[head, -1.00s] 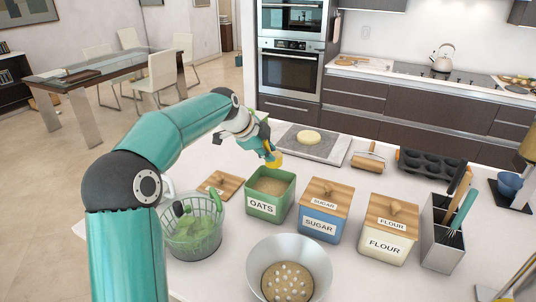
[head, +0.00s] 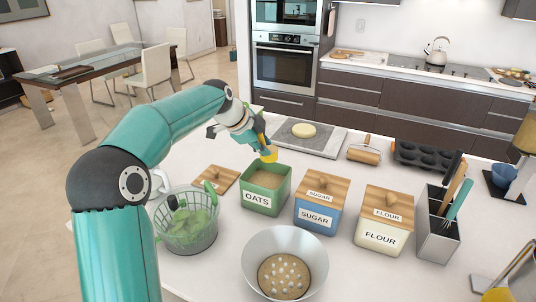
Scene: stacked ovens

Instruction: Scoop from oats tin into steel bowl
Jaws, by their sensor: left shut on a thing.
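My left gripper (head: 262,143) is shut on a yellow scoop (head: 269,156). It holds the scoop just above the back rim of the oats tin. The green oats tin (head: 264,202) is open, with tan oats inside, and stands on the white counter. The steel bowl (head: 305,249) stands in front of the tin, with a round brown mass dotted with white bits inside. I cannot tell whether the scoop holds oats. My right gripper is not in view.
The sugar tin (head: 315,217), flour tin (head: 380,238) and utensil holder (head: 438,238) stand right. A stone board (head: 312,141) and rolling pin (head: 365,150) lie behind.

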